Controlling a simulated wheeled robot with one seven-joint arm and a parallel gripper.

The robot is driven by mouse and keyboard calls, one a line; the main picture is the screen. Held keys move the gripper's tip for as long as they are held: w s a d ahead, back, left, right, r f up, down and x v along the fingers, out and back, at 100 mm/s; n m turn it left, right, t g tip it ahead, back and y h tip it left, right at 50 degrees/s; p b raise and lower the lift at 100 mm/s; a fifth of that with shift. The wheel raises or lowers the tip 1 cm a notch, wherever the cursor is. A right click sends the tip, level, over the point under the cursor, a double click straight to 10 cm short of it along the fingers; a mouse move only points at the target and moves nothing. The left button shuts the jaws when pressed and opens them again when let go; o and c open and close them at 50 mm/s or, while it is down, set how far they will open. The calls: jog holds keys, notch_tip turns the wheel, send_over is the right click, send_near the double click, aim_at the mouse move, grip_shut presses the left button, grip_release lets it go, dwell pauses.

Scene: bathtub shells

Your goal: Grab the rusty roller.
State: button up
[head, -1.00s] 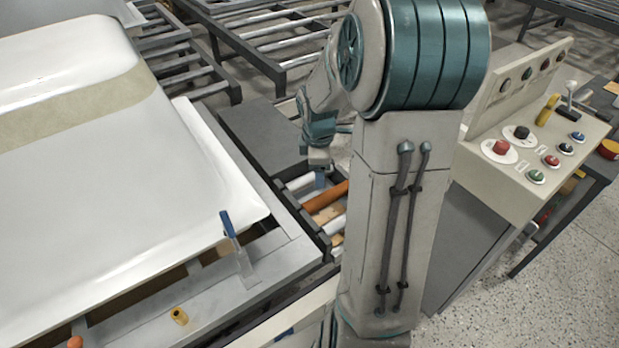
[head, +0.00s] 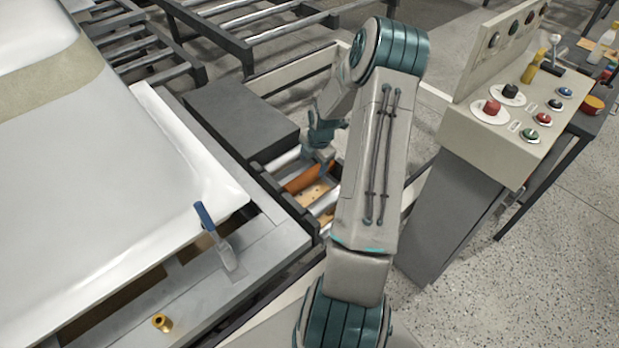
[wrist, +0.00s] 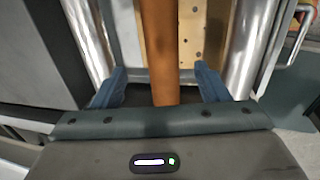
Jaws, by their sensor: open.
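The rusty roller (head: 303,177) is an orange-brown bar lying between shiny metal rollers in the conveyor frame, left of my arm in the head view. In the wrist view the rusty roller (wrist: 160,50) runs from the top edge down between my fingers. My gripper (wrist: 160,86) is open, with one blue finger on each side of the roller and a gap on both sides. The gripper (head: 322,165) also shows in the head view, low over the roller. Whether the fingertips reach below the roller's top cannot be told.
Bright metal rollers (wrist: 252,45) flank the rusty one. A perforated tan board (wrist: 190,35) lies beneath. A dark grey box (head: 240,118) stands beside the conveyor. A white tub shell (head: 100,190) is at left and a control panel (head: 520,120) at right.

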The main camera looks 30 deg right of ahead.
aim_at(312, 172)
jog(key=shift+w+f, duration=0.15)
jog(key=shift+f, duration=1)
jog(key=shift+w+f, duration=0.2)
jog(key=shift+f, duration=1)
jog(key=shift+w+f, duration=0.15)
jog(key=shift+f, duration=1)
jog(key=c, duration=1.3)
jog(key=shift+r, duration=0.1)
jog(key=shift+c, duration=0.3)
jog(key=shift+r, duration=0.1)
